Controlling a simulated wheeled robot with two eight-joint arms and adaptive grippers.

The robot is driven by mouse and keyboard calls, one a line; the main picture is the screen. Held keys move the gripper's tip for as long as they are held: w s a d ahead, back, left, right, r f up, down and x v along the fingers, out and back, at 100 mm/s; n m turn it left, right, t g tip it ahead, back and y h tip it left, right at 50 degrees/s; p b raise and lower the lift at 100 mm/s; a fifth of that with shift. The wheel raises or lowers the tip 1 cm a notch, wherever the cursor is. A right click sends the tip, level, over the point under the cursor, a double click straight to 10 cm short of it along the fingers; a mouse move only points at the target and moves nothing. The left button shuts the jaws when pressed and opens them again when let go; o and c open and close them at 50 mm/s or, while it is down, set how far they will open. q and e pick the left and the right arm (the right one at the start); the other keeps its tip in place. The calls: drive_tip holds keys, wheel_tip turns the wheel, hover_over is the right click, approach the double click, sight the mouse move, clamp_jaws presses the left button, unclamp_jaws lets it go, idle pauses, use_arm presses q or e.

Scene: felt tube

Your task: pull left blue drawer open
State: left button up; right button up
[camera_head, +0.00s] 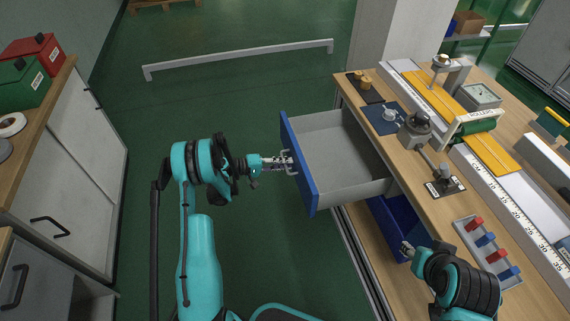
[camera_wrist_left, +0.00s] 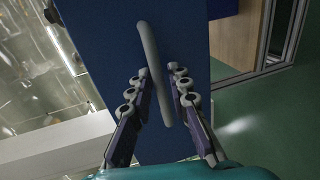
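The left blue drawer (camera_head: 311,186) stands well out of the workbench, with its grey, empty inside showing in the head view. Its blue front (camera_wrist_left: 183,30) fills the middle of the left wrist view. A pale bar handle (camera_wrist_left: 153,65) runs slantwise between the fingers of my left gripper (camera_wrist_left: 159,72). The fingers appear closed on the handle, one on each side. In the head view my left gripper (camera_head: 290,162) is at the drawer front. My right gripper (camera_head: 407,250) is small, near the bench's front edge; its opening is unclear.
A second blue drawer or bin (camera_head: 388,217) shows beside the open drawer, near my right gripper. The workbench (camera_head: 427,203) carries tools and a grey tray (camera_head: 487,249) of red and blue pieces. Green floor (camera_head: 255,110) is clear beyond the drawer; cabinets (camera_head: 83,150) stand left.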

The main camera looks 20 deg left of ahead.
use_arm(q)
drive_tip(key=v, duration=1.2)
drive_tip(key=shift+w, duration=0.1)
drive_tip(key=s+d+r+m+g+y, duration=0.25)
drive_tip(key=d+r+y, duration=0.35)
drive_tip(key=d+r, duration=0.85)
drive_tip(key=s+d+r+m+y, duration=0.1)
drive_tip(key=s+r+m+y, duration=0.1)
drive_tip(key=s, duration=0.8)
drive_tip(key=s+d+r+m+y, duration=0.2)
drive_tip(key=s+r+y, duration=0.2)
drive_tip(key=s, duration=0.7)
drive_tip(key=shift+s+d+m+y, duration=0.3)
drive_tip(key=shift+m, duration=0.05)
drive_tip(key=shift+s+f, duration=0.1)
drive_tip(key=shift+f, duration=0.05)
